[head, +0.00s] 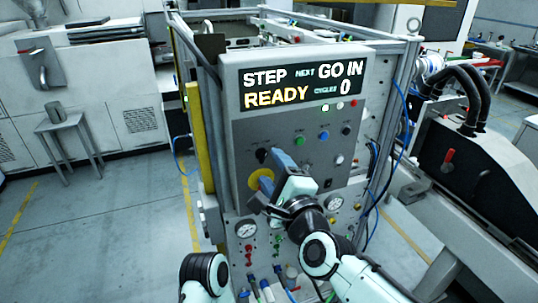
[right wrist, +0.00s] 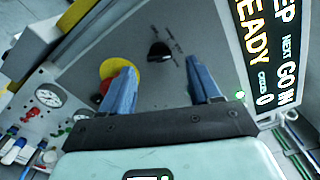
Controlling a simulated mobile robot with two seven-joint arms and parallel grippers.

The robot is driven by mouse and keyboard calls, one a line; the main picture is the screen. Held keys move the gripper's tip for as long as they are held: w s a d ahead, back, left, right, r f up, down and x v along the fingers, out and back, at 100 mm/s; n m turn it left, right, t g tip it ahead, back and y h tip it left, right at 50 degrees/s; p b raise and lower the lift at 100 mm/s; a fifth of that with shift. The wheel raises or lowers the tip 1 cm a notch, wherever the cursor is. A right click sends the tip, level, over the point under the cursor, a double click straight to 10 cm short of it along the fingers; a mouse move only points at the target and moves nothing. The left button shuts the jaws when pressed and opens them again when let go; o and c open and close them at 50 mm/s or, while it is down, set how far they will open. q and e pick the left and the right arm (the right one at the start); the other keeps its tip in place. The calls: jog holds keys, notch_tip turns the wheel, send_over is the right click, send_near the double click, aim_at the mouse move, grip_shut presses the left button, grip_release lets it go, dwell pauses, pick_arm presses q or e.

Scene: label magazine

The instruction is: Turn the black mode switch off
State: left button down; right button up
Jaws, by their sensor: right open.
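The black mode switch (head: 262,155) is a knob on the grey control panel (head: 240,132), left of the green button. In the right wrist view the knob (right wrist: 158,52) shows uncovered, with small unreadable marks beside it. Which way it points I cannot tell. My right gripper (head: 280,160) is in front of the panel, just right of and below the switch in the head view. Its blue fingers (right wrist: 160,78) are apart with nothing between them, and the knob shows beyond the gap, apparently untouched. My left gripper is out of view.
A yellow disc (right wrist: 120,68) with a red button is close to one finger. The lit display (head: 302,84) reads STEP READY, NEXT GO IN, CYCLES 0. Green (head: 300,140) and blue (head: 323,135) buttons are to the right; gauges (head: 246,229) and hoses are below.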

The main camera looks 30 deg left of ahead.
aim_at(263, 155)
jog(key=shift+p+x, duration=0.4)
jog(key=shift+x, duration=1.25)
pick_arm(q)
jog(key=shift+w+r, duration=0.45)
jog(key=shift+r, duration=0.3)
pick_arm(e)
jog(key=c, duration=1)
jog(key=shift+c, duration=0.2)
